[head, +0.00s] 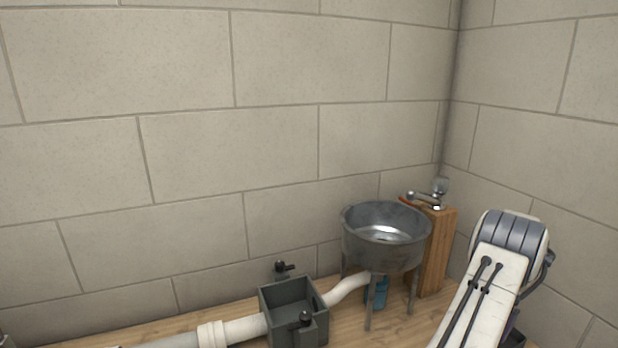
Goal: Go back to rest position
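One of my arms (495,275) comes in at the lower right of the head view, with a white link and a dark ribbed joint. No gripper fingers show on it. My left gripper is not in view. A grey metal basin (386,236) on legs stands in the corner to the left of that arm. The arm appears apart from it.
A dark grey open box (290,312) with black valve handles joins a white pipe (245,328). A blue object (376,293) is under the basin. A wooden post (437,250) carries a metal tap (428,199). Block walls (230,150) close the back and right.

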